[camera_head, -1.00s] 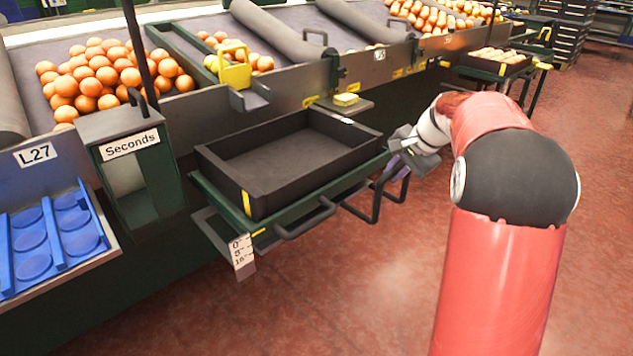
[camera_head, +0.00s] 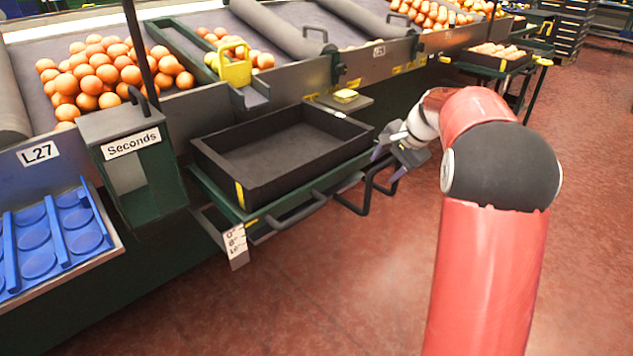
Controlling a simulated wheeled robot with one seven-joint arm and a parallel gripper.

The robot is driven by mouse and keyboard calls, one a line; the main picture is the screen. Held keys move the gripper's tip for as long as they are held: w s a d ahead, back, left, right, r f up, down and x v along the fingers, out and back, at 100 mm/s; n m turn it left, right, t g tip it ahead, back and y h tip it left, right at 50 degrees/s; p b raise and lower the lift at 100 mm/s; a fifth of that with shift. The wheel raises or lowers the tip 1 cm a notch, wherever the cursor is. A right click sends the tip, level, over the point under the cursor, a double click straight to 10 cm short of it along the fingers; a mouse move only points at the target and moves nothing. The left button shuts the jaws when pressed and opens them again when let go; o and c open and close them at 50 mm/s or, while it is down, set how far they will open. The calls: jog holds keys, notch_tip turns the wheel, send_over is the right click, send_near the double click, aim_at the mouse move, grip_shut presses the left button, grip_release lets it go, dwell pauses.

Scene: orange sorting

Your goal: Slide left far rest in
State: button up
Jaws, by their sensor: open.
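The green pull-out rest (camera_head: 216,196) juts from the machine's side and bears a black crate (camera_head: 222,180), which looks empty. A white scale tag (camera_head: 235,245) hangs at its near left corner. A dark handle (camera_head: 288,221) runs along its front, and a dark looped bar (camera_head: 365,208) sticks out at its right end. My gripper (camera_head: 387,164) is open, at the right end of the rest by the crate's right corner. Its fingertips are small and partly merge with the rest's dark edge. I cannot tell whether they touch the rest or bar.
A "Seconds" chute (camera_head: 150,185) stands left of the rest, beside blue cup trays (camera_head: 38,240). Oranges (camera_head: 100,80) lie on the belt above. A yellow sponge (camera_head: 346,96) sits on a small ledge behind the crate. The red floor in front is clear.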

jog(key=shift+r+p, duration=0.5)
jog(key=shift+r, duration=3)
jog(key=s+a+r+n+h, duration=0.1)
jog(key=s+a+r+n, duration=0.15)
jog(key=s, duration=0.65)
jog(key=s+a+r+n+h, duration=0.15)
jog(key=s+a, duration=0.25)
jog(key=s, duration=0.5)
jog(key=s+f+n, duration=0.3)
jog(key=s+f, duration=0.1)
jog(key=s, duration=0.5)
jog(key=s+a+f+n+t+h, duration=0.1)
jog(key=s+f+n, duration=0.2)
jog(key=s, duration=0.6)
jog(key=shift+s+a+f, duration=0.25)
jog(key=shift+f, duration=0.3)
